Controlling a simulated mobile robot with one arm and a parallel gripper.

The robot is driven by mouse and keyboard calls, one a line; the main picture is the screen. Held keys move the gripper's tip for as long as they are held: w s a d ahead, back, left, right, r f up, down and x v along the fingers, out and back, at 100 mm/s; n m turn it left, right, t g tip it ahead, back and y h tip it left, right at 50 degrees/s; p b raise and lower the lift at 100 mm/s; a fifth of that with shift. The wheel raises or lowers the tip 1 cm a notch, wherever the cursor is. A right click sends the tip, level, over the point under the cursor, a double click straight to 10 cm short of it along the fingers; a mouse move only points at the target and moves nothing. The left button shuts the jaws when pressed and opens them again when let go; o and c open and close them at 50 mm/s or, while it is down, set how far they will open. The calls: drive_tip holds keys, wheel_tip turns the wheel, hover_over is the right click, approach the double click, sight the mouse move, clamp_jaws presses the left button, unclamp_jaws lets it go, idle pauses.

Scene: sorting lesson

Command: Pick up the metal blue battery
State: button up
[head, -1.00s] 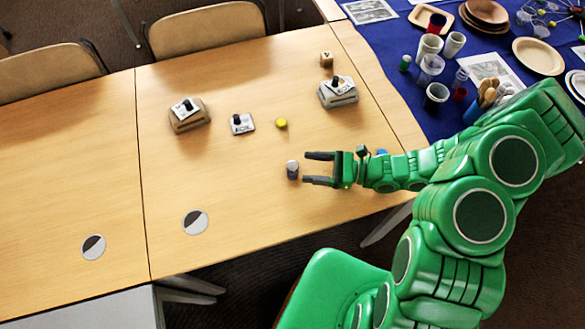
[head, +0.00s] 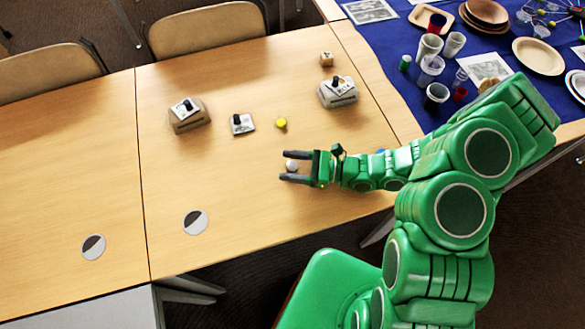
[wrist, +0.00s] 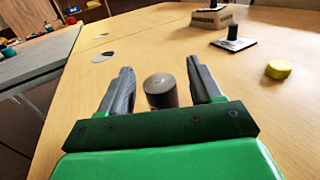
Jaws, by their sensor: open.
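A short, upright metallic grey cylinder (head: 292,166), which looks like the battery, stands on the wooden table (head: 240,205). Little blue shows on it here. My gripper (head: 285,165) is open around it, with one finger on each side. In the wrist view the cylinder (wrist: 160,92) stands between the two fingers, with gaps visible on both sides. Its lower part is hidden by the gripper's palm plate. A small blue thing (head: 381,151) shows beside my forearm, mostly hidden, and I cannot tell what it is.
A yellow disc (head: 281,123), a small card with a black knob (head: 242,124) and two boxes (head: 188,115) (head: 338,92) lie farther back. Cups and plates crowd the blue cloth (head: 400,70). The left table is mostly clear.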

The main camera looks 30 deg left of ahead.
drive_tip(key=shift+x, duration=0.85)
drive_tip(key=c, duration=1.1)
